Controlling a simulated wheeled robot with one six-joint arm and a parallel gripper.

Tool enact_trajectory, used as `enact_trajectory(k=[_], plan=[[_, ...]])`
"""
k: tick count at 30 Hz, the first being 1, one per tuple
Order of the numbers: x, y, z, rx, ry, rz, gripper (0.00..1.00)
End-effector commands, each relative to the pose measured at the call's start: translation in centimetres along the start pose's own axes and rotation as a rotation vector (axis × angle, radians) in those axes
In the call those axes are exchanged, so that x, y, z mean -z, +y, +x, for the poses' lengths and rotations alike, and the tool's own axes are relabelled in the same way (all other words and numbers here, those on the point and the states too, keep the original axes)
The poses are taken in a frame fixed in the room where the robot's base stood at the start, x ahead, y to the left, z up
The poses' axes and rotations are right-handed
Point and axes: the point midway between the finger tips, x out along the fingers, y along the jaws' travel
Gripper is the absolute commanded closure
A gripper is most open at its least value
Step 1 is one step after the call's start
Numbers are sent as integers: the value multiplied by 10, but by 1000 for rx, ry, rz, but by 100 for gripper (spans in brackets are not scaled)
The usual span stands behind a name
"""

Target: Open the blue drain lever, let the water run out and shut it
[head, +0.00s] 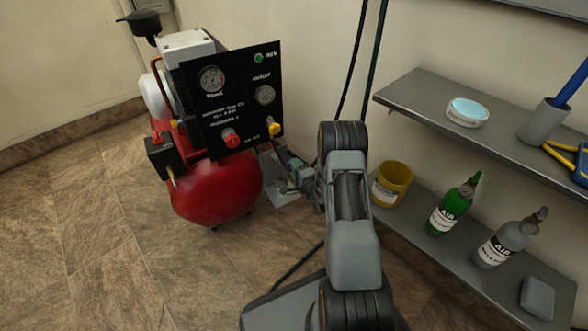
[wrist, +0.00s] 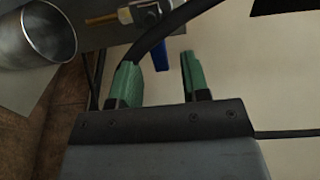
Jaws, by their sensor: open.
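The blue drain lever (wrist: 161,56) shows in the wrist view just beyond my gripper (wrist: 158,72), in line with the gap between its green fingers. The fingers are apart with nothing clearly held between them. The lever points across the line of the silver valve (wrist: 141,13) and its brass pipe (wrist: 102,19). A dark hose partly covers the lever's upper part. I cannot tell whether a finger touches the lever. In the head view my gripper (head: 294,168) is low beside the red tank (head: 215,190); the lever cannot be made out there. No running water shows.
A metal cup (wrist: 38,38) stands at the wrist view's upper left. The dark hose (wrist: 180,22) crosses close to my fingers. In the head view, metal shelves (head: 440,105) with bottles and a yellow pot (head: 391,184) stand right of my arm. The tiled floor at left is free.

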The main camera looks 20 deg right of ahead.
Motion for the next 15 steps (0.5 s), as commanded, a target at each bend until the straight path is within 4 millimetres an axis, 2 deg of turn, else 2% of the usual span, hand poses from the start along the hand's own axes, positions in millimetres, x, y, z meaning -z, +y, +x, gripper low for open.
enact_trajectory(k=[6, 15], plan=[[-1, 0, 10, 1, -1, 0, 57], [-1, 0, 11, 0, -1, 0, 59]])
